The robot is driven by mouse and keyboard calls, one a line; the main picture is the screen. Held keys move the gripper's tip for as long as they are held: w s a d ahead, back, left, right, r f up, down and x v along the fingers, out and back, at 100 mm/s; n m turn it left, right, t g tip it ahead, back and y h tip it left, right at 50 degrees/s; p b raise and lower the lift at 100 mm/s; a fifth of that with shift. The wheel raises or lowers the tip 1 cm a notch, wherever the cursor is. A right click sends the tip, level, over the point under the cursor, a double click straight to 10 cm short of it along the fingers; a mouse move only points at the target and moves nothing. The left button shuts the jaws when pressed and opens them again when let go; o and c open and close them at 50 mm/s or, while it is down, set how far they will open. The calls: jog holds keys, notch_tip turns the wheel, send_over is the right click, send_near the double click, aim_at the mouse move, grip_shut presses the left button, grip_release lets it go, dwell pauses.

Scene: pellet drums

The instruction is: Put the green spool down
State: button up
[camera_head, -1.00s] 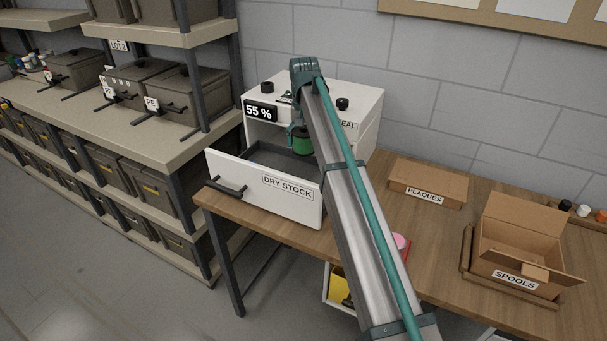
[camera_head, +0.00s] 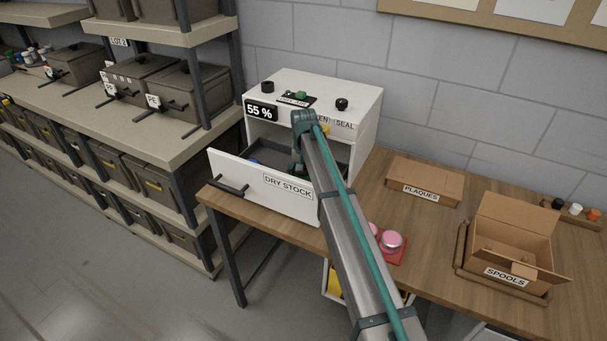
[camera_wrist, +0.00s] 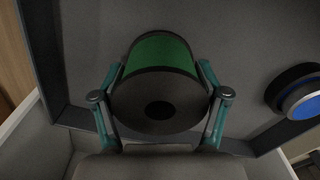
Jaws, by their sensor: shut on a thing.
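The green spool (camera_wrist: 162,55) has black flanges and sits between the two teal fingers of my gripper (camera_wrist: 160,78), which is shut on it. Its dark round end with a centre hole faces the wrist camera. In the head view my gripper (camera_head: 297,164) is down inside the open drawer (camera_head: 268,185) labelled DRY STOCK, and my arm and the drawer front hide most of the spool. The grey drawer floor lies behind the spool in the wrist view. I cannot tell whether the spool touches it.
A black-and-blue spool (camera_wrist: 302,98) lies in the drawer to the right in the wrist view, apart from the green one. The white cabinet (camera_head: 362,110) stands behind the drawer. On the bench are a PLAQUES box (camera_head: 425,180), an open SPOOLS box (camera_head: 508,250) and a red tray (camera_head: 398,257) with pink pieces.

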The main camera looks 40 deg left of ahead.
jog(key=shift+f, duration=0.15)
jog(key=o, duration=1.3)
jog(key=shift+c, duration=0.2)
notch_tip(320, 180, up, 12)
jog(key=b, duration=0.3)
jog(key=shift+b, duration=0.3)
